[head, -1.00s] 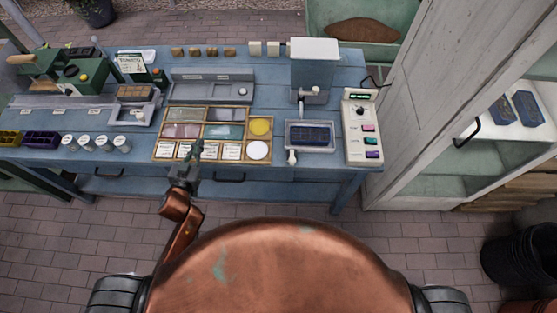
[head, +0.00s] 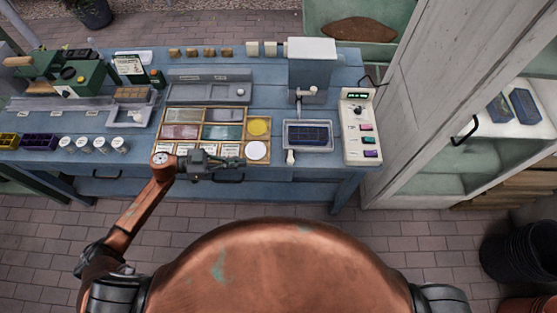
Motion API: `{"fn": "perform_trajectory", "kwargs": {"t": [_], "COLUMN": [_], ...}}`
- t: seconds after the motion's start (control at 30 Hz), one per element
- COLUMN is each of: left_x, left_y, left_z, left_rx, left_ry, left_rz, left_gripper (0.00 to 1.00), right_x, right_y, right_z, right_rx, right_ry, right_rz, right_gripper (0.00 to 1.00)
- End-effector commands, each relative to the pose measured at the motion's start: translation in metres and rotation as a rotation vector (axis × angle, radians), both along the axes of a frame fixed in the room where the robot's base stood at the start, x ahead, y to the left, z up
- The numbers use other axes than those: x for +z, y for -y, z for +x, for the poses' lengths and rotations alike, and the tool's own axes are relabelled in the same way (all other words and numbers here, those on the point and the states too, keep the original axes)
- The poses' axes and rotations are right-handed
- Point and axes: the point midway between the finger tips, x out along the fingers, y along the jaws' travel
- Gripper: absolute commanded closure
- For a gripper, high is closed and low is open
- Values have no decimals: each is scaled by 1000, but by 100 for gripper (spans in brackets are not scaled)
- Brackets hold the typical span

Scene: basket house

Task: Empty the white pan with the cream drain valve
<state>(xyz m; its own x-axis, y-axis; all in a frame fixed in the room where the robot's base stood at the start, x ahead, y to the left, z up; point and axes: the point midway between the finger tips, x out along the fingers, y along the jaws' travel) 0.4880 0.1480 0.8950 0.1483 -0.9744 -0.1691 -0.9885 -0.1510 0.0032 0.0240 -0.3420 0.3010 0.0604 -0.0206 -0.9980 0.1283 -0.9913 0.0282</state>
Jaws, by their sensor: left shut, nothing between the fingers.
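The white pan (head: 329,147) sits near the right end of the blue bench, with a dark blue gridded tray (head: 308,133) inside it. Its cream drain valve (head: 291,157) sticks out at the front left, by the bench's front edge. Whether water is in the pan is too small to tell. My left gripper (head: 238,162) is shut and empty at the bench's front edge, pointing right. It is left of the valve and apart from it, and hides the lower part of the wooden sorting frame. My right gripper is out of view.
The wooden frame (head: 271,140) with coloured panels lies left. A white cabinet (head: 420,110) stands at the right.

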Motion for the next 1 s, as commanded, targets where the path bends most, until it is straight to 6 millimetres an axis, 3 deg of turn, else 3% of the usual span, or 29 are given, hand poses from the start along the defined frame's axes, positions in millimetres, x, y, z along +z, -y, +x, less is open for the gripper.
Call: {"fn": "perform_trajectory", "kwargs": {"t": [0.23,0.37,0.8,1.0], "left_x": [0,-1,-15,-20], "left_y": [3,14,98,126], "left_z": [1,2,16,20], "left_rx": [2,2,2,3], "left_ry": [3,3,3,3], "left_rz": [-3,-6,-7,-5], "left_gripper": [100,100,100,100], "right_x": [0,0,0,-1], "right_y": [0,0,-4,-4], "right_z": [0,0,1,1], "right_rx": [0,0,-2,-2], "right_ry": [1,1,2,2], "right_rz": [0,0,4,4], "right_gripper": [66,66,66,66]}}
